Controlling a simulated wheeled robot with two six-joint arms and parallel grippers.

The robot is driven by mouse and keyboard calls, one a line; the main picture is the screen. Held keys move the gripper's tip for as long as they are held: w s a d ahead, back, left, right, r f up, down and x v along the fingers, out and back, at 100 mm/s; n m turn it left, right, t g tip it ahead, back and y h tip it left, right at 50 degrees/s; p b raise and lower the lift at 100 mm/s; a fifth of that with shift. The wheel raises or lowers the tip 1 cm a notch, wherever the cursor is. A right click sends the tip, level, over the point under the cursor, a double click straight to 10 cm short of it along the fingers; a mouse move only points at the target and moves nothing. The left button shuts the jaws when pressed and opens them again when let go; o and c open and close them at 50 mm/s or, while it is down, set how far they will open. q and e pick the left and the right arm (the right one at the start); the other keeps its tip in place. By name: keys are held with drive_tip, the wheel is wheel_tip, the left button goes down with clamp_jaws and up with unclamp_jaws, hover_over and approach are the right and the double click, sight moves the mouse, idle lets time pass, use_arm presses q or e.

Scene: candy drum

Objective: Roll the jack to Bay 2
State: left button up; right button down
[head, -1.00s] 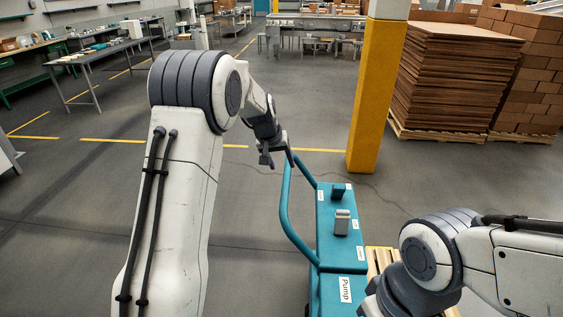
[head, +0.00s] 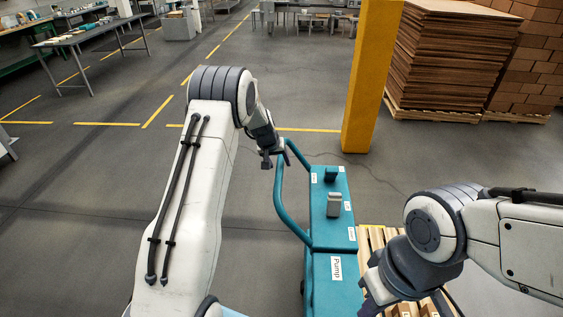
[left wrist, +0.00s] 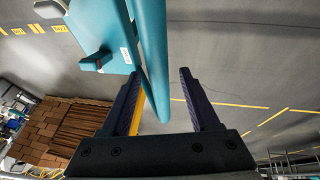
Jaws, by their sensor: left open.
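The jack is a teal machine (head: 330,225) with a "Pump" label and a looped teal handle (head: 281,205) on its left side. My left gripper (head: 276,157) is at the far upper end of the handle. In the left wrist view its two dark fingers (left wrist: 160,72) are open, with the teal handle bar (left wrist: 153,45) running between them; contact is not clear. My right gripper (head: 372,288) is low beside the jack's near right side, partly hidden, and its jaws cannot be made out.
A wooden pallet (head: 376,236) with small boxes lies right of the jack. A yellow pillar (head: 370,80) stands beyond it, with stacked cardboard (head: 450,55) behind. Yellow floor lines (head: 106,124) cross the floor at left, where the floor is open.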

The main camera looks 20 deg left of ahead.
use_arm(q)
drive_tip(key=shift+d, duration=0.1)
clamp_jaws()
idle(1.2)
